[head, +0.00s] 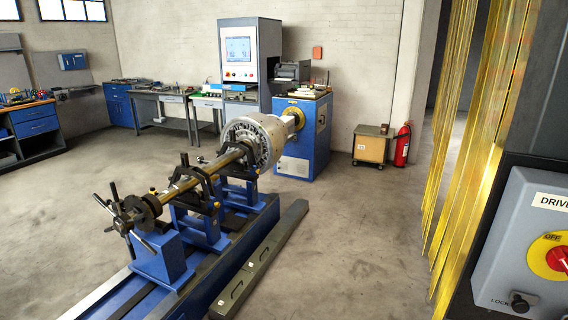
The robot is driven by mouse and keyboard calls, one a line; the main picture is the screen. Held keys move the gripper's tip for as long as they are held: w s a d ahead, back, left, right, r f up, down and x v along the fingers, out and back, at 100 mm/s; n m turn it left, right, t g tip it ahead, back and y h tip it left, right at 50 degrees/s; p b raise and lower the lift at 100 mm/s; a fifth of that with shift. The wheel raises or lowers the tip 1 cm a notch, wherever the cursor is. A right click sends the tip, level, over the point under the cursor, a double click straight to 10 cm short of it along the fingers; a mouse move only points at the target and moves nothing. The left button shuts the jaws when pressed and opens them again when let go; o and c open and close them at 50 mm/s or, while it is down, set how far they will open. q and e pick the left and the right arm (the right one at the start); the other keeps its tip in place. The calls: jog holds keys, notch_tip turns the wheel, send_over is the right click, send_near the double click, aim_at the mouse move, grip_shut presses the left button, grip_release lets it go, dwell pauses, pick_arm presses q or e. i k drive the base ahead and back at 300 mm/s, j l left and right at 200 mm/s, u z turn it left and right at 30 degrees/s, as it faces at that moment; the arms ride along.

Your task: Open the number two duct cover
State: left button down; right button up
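A long, low grey duct (262,262) lies on the floor along the right side of the blue balancing machine. Its top has a few small light marks and dark handle-like details on its side. The covers appear shut, with no opening visible. I cannot read any numbers on it, so I cannot tell which cover is number two. Neither of my grippers is in view.
The balancing machine (207,225) carries a shaft with a large rotor (252,141). A grey drive box (530,240) with a red switch and yellow strip curtains (470,130) stand at right. A wooden-sided cart (370,147) and red extinguisher (402,146) stand behind. Floor right of the duct is clear.

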aim_at(256, 261)
jog(key=i+j, duration=0.1)
jog(key=i, duration=0.4)
jog(key=i+j, duration=0.1)
jog(key=i, duration=0.35)
jog(key=i+j, duration=0.15)
jog(key=i, duration=0.35)
jog(key=i+l, duration=0.2)
jog(key=i, duration=0.35)
jog(key=i+l, duration=0.2)
jog(key=i, duration=0.35)
